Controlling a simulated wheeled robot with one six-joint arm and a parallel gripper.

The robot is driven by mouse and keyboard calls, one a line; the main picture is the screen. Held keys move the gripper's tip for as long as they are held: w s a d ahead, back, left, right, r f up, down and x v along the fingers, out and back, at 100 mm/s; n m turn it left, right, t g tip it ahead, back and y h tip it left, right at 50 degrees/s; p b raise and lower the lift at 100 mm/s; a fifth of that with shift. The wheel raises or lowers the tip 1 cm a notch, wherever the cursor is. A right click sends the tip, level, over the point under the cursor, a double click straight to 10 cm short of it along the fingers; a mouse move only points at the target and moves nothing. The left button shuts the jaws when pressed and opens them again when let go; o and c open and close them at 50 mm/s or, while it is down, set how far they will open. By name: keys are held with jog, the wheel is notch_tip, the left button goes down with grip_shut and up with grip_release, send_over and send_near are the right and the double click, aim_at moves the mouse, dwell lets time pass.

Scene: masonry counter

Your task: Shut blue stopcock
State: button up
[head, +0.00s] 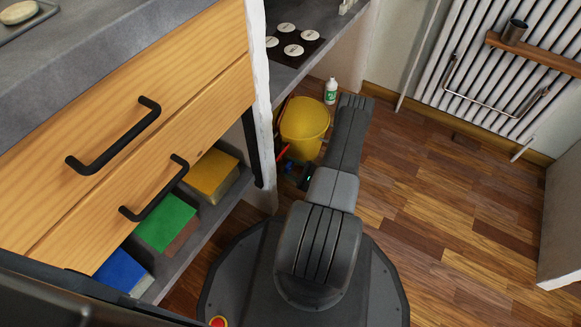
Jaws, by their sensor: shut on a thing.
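My gripper (295,174) is low down at this patch, at the end of my arm, and is shut on the blue stopcock. The fingers are small and dark, and the arm hides part of the area. The exact angle of the stopcock's handle cannot be made out.
A red handle-like part (283,152) is just above the blue one. A yellow bucket (304,128) stands close to my arm, with a white bottle (331,91) behind it. A white wall end (258,75) is to the left. Wooden floor (440,205) is clear at right.

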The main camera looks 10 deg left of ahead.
jog(key=m, duration=0.4)
jog(key=shift+s+f, duration=0.1)
jog(key=shift+s+m, duration=0.1)
jog(key=shift+m, duration=2.1)
jog(key=o, duration=1)
jog(key=p+v, duration=0.2)
jog(key=v, duration=1.1)
jog(key=shift+s+d, duration=0.1)
jog(key=shift+d, duration=0.25)
jog(key=shift+b+x, duration=1)
jog(key=shift+x, duration=5.95)
jog(key=shift+d, duration=0.15)
